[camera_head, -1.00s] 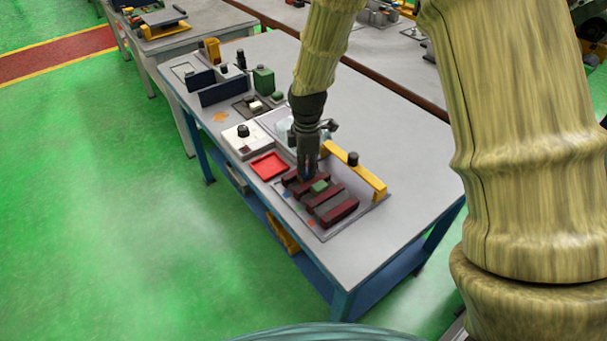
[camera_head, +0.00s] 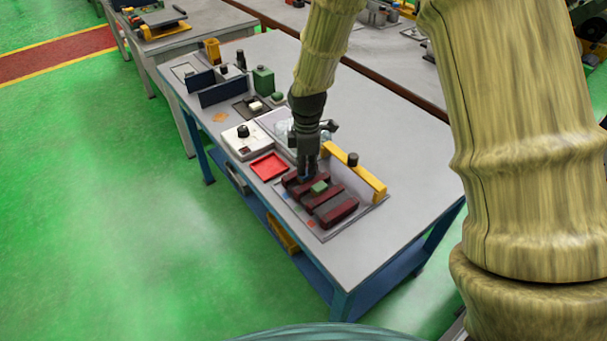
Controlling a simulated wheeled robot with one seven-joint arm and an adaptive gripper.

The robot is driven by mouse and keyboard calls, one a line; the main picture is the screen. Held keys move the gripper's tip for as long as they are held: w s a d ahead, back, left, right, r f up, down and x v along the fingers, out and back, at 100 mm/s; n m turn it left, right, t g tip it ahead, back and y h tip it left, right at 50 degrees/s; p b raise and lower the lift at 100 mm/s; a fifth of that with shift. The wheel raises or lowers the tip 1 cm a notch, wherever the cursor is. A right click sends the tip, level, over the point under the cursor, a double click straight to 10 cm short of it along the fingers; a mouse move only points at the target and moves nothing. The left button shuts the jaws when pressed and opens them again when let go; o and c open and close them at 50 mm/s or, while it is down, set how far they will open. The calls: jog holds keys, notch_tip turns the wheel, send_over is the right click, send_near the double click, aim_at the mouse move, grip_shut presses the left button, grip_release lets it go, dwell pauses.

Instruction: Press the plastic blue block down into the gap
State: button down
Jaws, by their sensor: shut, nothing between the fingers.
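My gripper (camera_head: 306,176) is shut and points straight down over the dark red bars (camera_head: 336,211) of the fixture on the table. Its fingertips are at the upper left bar, near a small dark blue patch that may be the blue block; it is too small and too covered by the fingers to tell. A green block (camera_head: 319,187) sits among the bars just right of the fingertips. I cannot tell how deep the blue block sits in a gap.
A yellow bar with a black knob (camera_head: 364,172) stands behind the fixture. A red tray (camera_head: 269,166) and a white box with a black knob (camera_head: 244,140) lie to the left. The table's right part (camera_head: 420,170) is clear.

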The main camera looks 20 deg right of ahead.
aim_at(307, 174)
jog(key=shift+r+p, duration=2.6)
jog(key=shift+r, duration=0.8)
